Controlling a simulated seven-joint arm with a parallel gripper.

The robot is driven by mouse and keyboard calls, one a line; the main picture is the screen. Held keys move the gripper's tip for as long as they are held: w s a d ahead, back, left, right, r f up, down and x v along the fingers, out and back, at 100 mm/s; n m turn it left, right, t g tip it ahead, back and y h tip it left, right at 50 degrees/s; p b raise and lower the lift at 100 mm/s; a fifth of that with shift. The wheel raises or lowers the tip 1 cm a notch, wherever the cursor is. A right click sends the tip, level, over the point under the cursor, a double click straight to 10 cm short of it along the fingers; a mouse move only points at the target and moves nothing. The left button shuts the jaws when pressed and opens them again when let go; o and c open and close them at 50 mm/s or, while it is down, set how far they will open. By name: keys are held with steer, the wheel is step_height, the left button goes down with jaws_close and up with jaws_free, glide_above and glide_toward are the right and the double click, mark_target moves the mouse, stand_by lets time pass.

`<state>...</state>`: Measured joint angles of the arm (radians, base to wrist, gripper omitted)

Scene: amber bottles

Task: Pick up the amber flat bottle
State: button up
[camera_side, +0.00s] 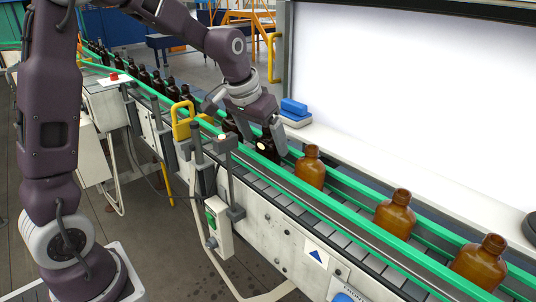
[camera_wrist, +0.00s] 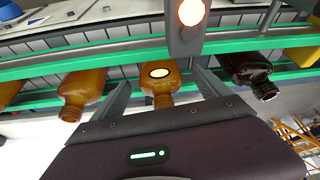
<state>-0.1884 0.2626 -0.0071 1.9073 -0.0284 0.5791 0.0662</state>
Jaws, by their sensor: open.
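An amber bottle (camera_wrist: 160,90) with a cream oval mark stands on the conveyor between the two fingers of my gripper (camera_wrist: 162,76) in the wrist view. I see a gap on both sides of it. In the side view my gripper (camera_side: 262,134) is low over the conveyor, fingers down and open. The bottle there (camera_side: 267,155) looks dark and is partly hidden by the fingers; its pale mark shows. Whether it is flat in shape I cannot tell.
Three amber bottles (camera_side: 311,168) (camera_side: 395,213) (camera_side: 480,260) stand along the belt to the right. A dark bottle (camera_wrist: 250,70) stands close on the other side of my gripper. Green rails (camera_side: 345,220) border the belt.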

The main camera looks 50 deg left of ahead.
mark_target(268, 148)
steer(key=x, duration=0.4)
steer(key=shift+r, duration=0.1)
steer(key=c, duration=1.6)
